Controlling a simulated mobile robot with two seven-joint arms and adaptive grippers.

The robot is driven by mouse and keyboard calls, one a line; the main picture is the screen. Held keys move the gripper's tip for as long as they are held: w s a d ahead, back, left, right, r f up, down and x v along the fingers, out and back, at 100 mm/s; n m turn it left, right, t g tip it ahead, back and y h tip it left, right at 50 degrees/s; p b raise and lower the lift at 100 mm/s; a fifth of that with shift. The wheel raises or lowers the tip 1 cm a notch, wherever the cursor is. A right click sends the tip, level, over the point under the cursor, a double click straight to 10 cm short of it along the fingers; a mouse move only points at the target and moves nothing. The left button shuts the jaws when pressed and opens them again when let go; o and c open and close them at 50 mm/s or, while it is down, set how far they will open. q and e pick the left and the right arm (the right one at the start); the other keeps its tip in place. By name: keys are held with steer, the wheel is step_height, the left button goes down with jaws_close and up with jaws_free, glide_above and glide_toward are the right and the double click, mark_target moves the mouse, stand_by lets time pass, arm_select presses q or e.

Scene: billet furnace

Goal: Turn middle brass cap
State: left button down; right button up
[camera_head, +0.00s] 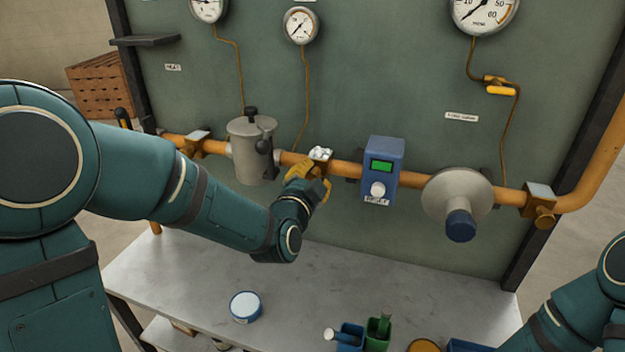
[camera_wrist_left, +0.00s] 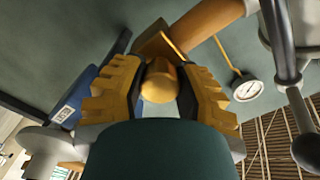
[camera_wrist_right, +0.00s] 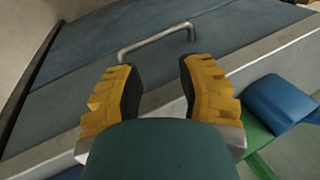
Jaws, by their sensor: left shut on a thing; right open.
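The middle brass cap (camera_wrist_left: 160,82) is a small rounded golden cylinder below the orange pipe, seen in the left wrist view. My left gripper (camera_head: 309,178) is shut on it, with one yellow finger on each side. In the head view the gripper hides the cap, under a pale fitting (camera_head: 320,153) on the pipe. Another brass cap (camera_head: 545,219) hangs under the right-hand fitting. My right gripper (camera_wrist_right: 157,90) is open and empty in the right wrist view, near a grey panel with a metal handle (camera_wrist_right: 155,40); it is outside the head view.
A grey canister (camera_head: 249,150) stands left of my left gripper on the pipe (camera_head: 344,168). A blue box (camera_head: 383,165) with a green display and a round grey housing (camera_head: 457,193) are to its right. The table (camera_head: 300,290) below holds a blue-white tin (camera_head: 246,307) and several containers at the front.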

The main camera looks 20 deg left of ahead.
arm_select(q)
steer(key=shift+r+m, duration=0.25)
steer(key=shift+m, duration=0.35)
steer(key=c, duration=0.6)
jaws_free()
steer(key=shift+w, duration=0.1)
steer(key=shift+f, duration=0.15)
steer(key=s, duration=0.7)
steer(key=shift+s, duration=0.3)
steer(key=shift+a, duration=0.1)
